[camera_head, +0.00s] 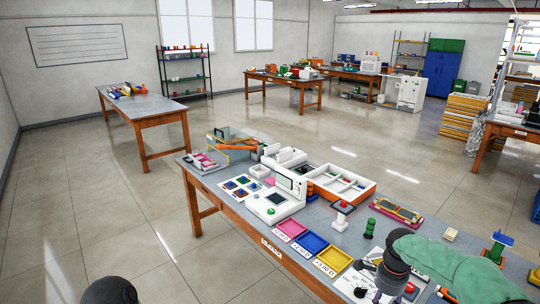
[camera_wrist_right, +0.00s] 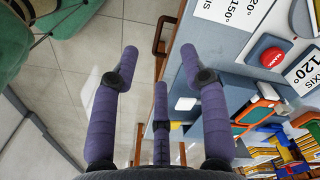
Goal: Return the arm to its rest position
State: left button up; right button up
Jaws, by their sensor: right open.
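My right gripper (camera_wrist_right: 160,72) is open and empty in the right wrist view. Its purple fingers are spread above the table's front edge, with floor showing between and to their left. In the head view my right arm, in a green sleeve (camera_head: 450,262), reaches in from the lower right over the near end of the workbench (camera_head: 232,203). No eyeglass frame is clear between the fingers. A dark rounded part of mine (camera_head: 110,291) shows at the bottom left of the head view; no left fingers show.
Pink (camera_head: 291,227), blue (camera_head: 311,243) and yellow (camera_head: 332,262) trays line the bench front. A red button (camera_wrist_right: 271,58) lies right of the fingers. Floor left of the bench is clear.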

jog(key=s+a+f+n+y, duration=0.1)
jog(key=s+a+f+n, duration=0.25)
jog(key=a+f, duration=0.45)
jog(key=s+a+f+n+y, duration=0.25)
jog(key=a+f+n, duration=0.25)
jog(key=f, duration=0.6)
jog(key=s+a+f+n, duration=0.4)
jog(key=s+a+f, duration=0.1)
jog(key=s, duration=0.4)
jog(key=s+a+f+n, duration=0.4)
jog(key=s+a+f, duration=0.1)
jog(key=s, duration=0.4)
jog(key=shift+s, duration=0.2)
jog(key=shift+f+y, duration=0.1)
jog(key=shift+y, duration=0.15)
